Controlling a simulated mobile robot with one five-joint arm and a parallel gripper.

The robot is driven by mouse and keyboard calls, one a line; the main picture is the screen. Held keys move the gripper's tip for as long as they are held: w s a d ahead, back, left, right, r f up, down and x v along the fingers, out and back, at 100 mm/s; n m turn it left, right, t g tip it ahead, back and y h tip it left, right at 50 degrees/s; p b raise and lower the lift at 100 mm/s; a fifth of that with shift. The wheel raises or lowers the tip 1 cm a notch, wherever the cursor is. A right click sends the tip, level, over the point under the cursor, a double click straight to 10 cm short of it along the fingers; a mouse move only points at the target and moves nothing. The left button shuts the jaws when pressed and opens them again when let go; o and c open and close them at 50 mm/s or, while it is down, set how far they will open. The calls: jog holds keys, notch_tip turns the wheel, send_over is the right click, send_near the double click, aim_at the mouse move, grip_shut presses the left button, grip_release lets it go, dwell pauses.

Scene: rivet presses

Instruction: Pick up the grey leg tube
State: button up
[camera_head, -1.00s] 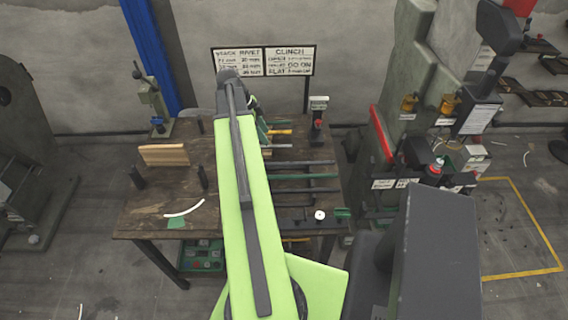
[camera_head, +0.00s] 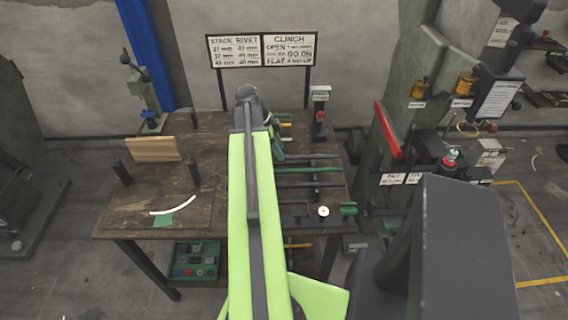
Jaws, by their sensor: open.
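Several tubes lie side by side on the right half of the wooden bench. A grey tube (camera_head: 312,156) lies behind a green tube (camera_head: 312,170), and a dark grey tube (camera_head: 315,184) lies in front of them. I cannot tell for sure which one is the leg tube. Their left ends are hidden by my arm. My gripper (camera_head: 277,150) hangs from the far end of my green arm, at the left ends of the tubes. It is open and seems to hold nothing; its fingertips are small and partly hidden.
The wooden bench (camera_head: 205,190) carries a wooden block (camera_head: 153,149), black posts, a white curved strip (camera_head: 176,207) and a dial gauge (camera_head: 323,211). A press with a red lever (camera_head: 388,130) stands close on the right. A sign board (camera_head: 262,50) stands behind.

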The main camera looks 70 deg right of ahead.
jog(key=b+x, duration=0.1)
jog(key=x, duration=0.2)
jog(key=shift+w, duration=0.1)
jog(key=shift+r, duration=0.15)
grip_shut()
